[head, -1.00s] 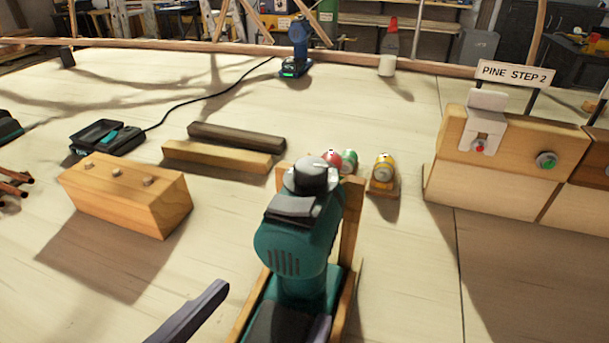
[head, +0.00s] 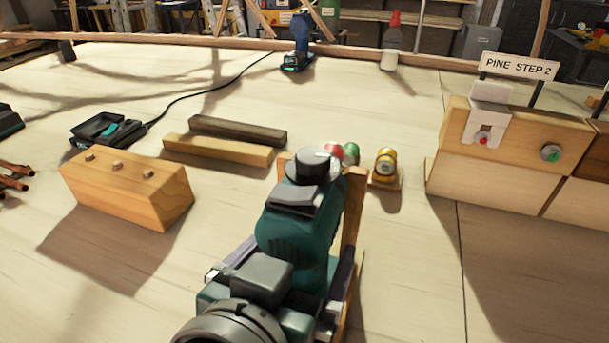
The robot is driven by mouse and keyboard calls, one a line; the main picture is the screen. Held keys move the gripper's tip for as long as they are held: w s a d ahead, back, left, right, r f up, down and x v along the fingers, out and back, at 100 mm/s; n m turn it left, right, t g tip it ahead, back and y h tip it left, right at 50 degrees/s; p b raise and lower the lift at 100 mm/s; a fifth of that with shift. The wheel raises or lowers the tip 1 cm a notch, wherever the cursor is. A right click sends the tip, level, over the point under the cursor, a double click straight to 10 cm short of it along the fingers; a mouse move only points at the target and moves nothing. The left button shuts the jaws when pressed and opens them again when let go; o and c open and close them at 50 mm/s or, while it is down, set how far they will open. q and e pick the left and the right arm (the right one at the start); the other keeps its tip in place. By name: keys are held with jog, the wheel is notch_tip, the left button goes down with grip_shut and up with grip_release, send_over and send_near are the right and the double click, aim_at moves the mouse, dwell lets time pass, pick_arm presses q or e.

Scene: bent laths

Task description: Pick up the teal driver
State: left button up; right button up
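The teal driver (head: 290,232) stands in a wooden holder (head: 353,205) at the front middle of the bench, its dark grey round top (head: 312,165) upward. My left gripper (head: 292,262) comes in from the bottom and hides the driver's lower part. Its dark fingers lie on either side of the driver, spread wide, and look open. Contact with the driver cannot be made out. My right gripper is not in view.
A pine block with several pegs (head: 125,190) and two laths (head: 218,150) lie to the left. A charger (head: 107,130) with a cable is behind. Small cans (head: 386,165) stand close behind the holder. A wooden step fixture (head: 515,150) is at right. Bench between is clear.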

pick_arm(q)
grip_shut()
dwell(0.7)
jog(key=shift+r, duration=0.2)
